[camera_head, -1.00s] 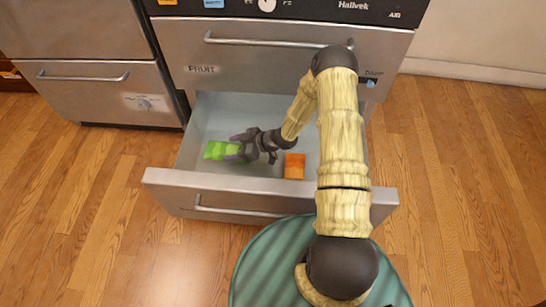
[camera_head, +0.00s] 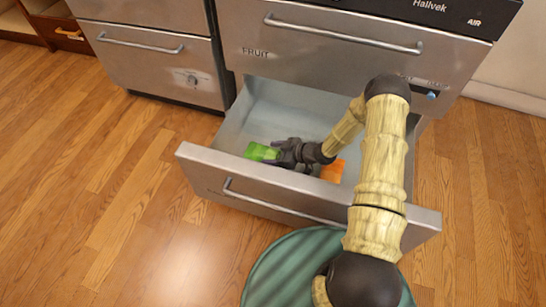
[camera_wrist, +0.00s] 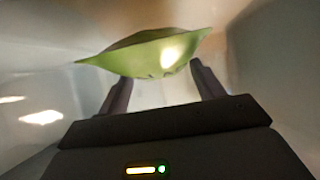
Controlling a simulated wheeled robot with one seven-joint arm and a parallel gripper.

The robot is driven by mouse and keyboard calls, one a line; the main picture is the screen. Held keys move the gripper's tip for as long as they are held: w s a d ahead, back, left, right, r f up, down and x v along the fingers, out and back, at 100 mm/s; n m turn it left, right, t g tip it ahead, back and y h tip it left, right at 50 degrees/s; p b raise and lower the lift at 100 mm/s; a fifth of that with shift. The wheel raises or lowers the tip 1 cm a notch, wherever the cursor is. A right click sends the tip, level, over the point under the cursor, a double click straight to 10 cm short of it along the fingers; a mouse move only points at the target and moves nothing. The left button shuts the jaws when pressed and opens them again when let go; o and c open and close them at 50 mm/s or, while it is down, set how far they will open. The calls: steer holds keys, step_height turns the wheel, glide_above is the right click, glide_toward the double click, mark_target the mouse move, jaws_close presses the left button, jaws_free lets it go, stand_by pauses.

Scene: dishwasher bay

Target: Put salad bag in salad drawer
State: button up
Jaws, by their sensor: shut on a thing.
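The green salad bag (camera_head: 261,151) is inside the open lower drawer (camera_head: 262,178), toward its left side. My gripper (camera_head: 277,155) reaches down into this drawer and is shut on the bag. In the wrist view the bag (camera_wrist: 150,55) lies across the tips of both dark fingers. I cannot tell whether the bag touches the drawer floor. The label of the open drawer is not readable here.
An orange item (camera_head: 333,171) lies in the same drawer, just right of my gripper. A closed drawer marked FRUIT (camera_head: 330,50) is above. Another closed drawer (camera_head: 150,62) stands at the left. Wooden floor (camera_head: 110,200) is clear at the left.

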steer(key=shift+f, duration=0.75)
steer(key=shift+f, duration=0.15)
steer(key=o, duration=1.1)
steer(key=shift+o, duration=0.2)
